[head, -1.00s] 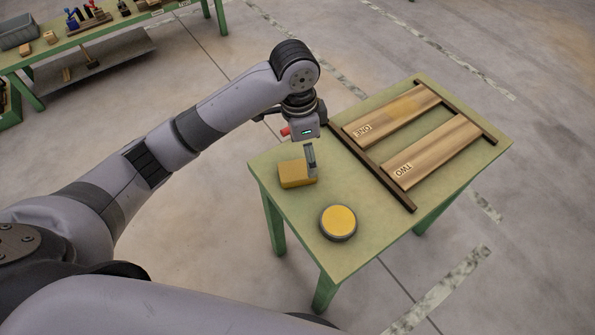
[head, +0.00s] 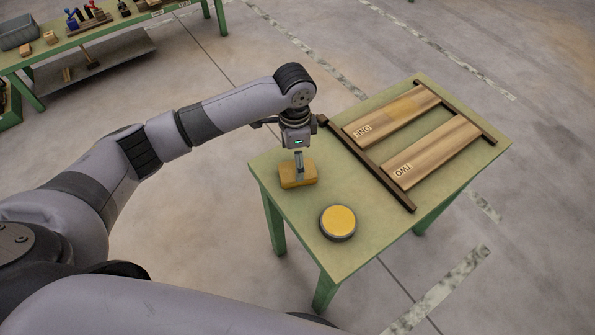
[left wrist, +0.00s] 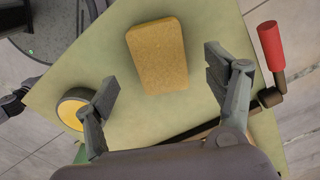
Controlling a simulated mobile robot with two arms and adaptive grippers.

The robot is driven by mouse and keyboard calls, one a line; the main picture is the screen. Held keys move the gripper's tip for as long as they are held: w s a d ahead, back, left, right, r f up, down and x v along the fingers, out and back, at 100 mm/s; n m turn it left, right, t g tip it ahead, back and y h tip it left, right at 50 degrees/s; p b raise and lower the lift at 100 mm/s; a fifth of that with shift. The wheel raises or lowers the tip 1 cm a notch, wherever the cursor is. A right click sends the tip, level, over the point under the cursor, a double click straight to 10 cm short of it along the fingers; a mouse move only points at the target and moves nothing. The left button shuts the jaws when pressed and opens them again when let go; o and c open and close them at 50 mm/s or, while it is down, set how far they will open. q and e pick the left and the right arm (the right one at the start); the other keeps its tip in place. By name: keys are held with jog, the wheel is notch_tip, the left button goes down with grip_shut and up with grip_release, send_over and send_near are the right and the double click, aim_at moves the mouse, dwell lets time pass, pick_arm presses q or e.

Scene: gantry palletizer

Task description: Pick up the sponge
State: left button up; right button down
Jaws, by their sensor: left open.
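The sponge (head: 298,174) is a yellow-brown block lying flat near the left corner of the green table (head: 345,255). It also shows in the left wrist view (left wrist: 157,56), clear of both fingers. My left gripper (head: 299,172) points down above the sponge in the head view, and one finger hides part of it. In the left wrist view my left gripper (left wrist: 168,88) is open, with its fingers spread wide and nothing between the tips but table and the sponge's near part. My right gripper is not in view.
A round tin with a yellow top (head: 338,222) stands right of the sponge. Wooden boards marked ONE (head: 395,115) and TWO (head: 435,152) lie in a dark frame (head: 370,170). A red handle (left wrist: 271,46) shows in the left wrist view. Another green bench stands at upper left.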

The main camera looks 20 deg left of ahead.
pick_arm(q)
jog(key=shift+w+d+f, duration=0.1)
jog(key=shift+d+f, duration=0.05)
jog(key=shift+f, duration=1.25)
jog(key=shift+d+f, duration=0.1)
jog(key=shift+f, duration=1.25)
jog(key=shift+c, duration=0.2)
jog(key=c, duration=0.9)
jog(key=shift+o, duration=0.2)
jog(key=shift+r, duration=0.2)
notch_tip(320, 180, up, 20)
jog(key=shift+f, duration=0.15)
